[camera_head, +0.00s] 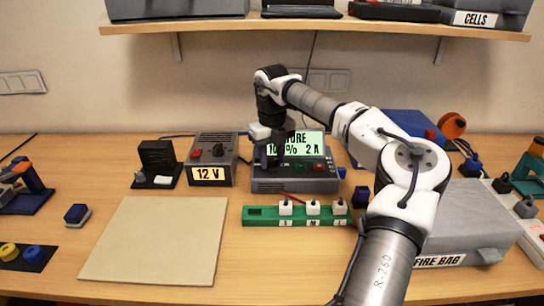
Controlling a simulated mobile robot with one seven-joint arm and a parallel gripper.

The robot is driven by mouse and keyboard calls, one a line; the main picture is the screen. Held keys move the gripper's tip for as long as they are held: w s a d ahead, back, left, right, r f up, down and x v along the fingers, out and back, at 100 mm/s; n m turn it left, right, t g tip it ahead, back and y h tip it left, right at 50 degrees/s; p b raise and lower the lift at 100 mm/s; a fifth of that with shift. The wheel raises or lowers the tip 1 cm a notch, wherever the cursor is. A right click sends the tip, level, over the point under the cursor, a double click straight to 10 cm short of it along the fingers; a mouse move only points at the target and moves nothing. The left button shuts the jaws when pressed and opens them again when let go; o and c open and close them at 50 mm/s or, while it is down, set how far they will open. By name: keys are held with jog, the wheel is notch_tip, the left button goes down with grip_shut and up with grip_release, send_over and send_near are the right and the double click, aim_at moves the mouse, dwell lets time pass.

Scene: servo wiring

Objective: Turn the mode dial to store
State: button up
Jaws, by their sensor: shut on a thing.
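The charger (322,185) is a dark grey box on the table with a lit green screen (310,146) on top. The screen's upper line is partly covered and ends in what looks like "ORE"; below it reads about "10 %" and "2 A". My gripper (268,160) comes down over the left of the charger's front panel and is shut there. The mode dial is hidden behind my gripper, which appears to hold it; its pointer cannot be seen.
A grey 12 V supply (213,160) stands close left of the charger. A green strip (262,216) with white plugs lies in front. The fire bag (462,225) is at right beside my arm. A beige mat (155,240) lies bare at front left. A shelf (330,28) hangs above.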

aim_at(272, 161)
jog(key=shift+d, duration=0.1)
jog(key=o, duration=1)
notch_tip(272, 161, up, 14)
jog(key=b, duration=0.1)
jog(key=shift+s+f, duration=0.1)
jog(key=shift+f, duration=0.05)
